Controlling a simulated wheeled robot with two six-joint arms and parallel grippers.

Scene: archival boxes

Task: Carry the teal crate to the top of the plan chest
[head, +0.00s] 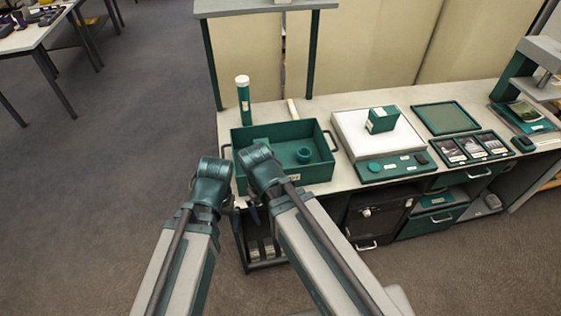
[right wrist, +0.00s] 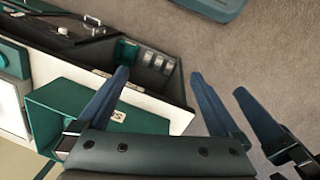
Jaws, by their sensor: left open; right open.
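The teal crate (head: 312,176) stands upright on the long bench, with a dark handle at each end. It holds a small round teal pot (head: 304,155) and a teal block (head: 262,145). My left gripper (head: 230,205) is open at the crate's near left corner, partly hidden by its wrist. My right gripper (right wrist: 158,75) is open; its fingers point past the crate (right wrist: 60,110) in the right wrist view, one overlapping the crate in the picture. I cannot tell whether it touches. In the head view my wrist mostly hides it. I cannot make out a plan chest for certain.
A teal tube with a white cap (head: 243,93) stands behind the crate. A white board (head: 350,135) bearing a teal box (head: 382,119) lies right of it. A raised shelf (head: 262,8) overhangs the back. Open carpet (head: 130,110) lies left, with a white table (head: 30,38) beyond.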

